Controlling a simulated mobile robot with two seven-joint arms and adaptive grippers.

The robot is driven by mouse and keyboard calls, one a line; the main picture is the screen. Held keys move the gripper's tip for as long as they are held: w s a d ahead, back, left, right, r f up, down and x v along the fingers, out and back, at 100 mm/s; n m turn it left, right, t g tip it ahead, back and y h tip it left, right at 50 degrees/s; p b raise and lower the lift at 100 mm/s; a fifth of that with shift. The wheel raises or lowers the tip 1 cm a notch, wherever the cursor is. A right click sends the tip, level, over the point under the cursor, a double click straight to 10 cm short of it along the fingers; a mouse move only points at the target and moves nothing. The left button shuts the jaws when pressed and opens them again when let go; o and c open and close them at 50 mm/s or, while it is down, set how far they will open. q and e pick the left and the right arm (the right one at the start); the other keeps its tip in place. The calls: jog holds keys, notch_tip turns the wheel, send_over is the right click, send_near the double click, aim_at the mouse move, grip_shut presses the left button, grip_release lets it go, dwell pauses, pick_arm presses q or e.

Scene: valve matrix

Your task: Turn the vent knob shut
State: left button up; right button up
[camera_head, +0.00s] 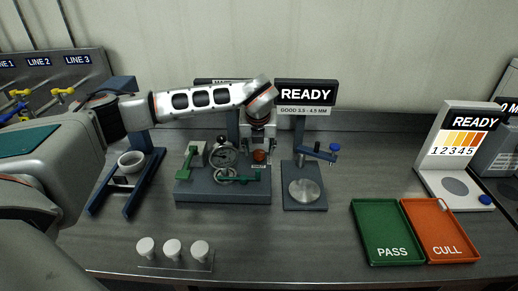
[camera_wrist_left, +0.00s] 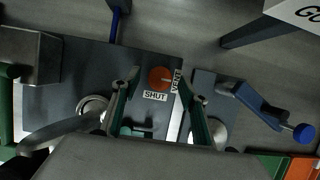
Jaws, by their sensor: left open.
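The vent knob (camera_head: 259,156) is a small round orange-red knob on the grey-blue gauge base (camera_head: 222,196). In the left wrist view the knob (camera_wrist_left: 160,78) shows between a SHUT label below it and a VENT label at its right. A thin pale mark on the knob appears to point toward the VENT side. My left gripper (camera_head: 259,147) is above the knob, pointing down. In the wrist view its two fingers (camera_wrist_left: 161,88) are spread, one to each side of the knob. I cannot tell whether they reach its height. My right gripper is out of view.
A dial gauge (camera_head: 222,156) and green levers (camera_head: 240,178) stand left of the knob. A stand with a round plate (camera_head: 304,190) is close at its right. Green (camera_head: 385,238) and orange (camera_head: 440,232) trays lie right. White plugs (camera_head: 172,248) stand in front.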

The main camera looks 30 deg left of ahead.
pick_arm(q)
jog(key=shift+w+f, duration=0.15)
jog(key=shift+f, duration=0.25)
jog(key=c, duration=1.1)
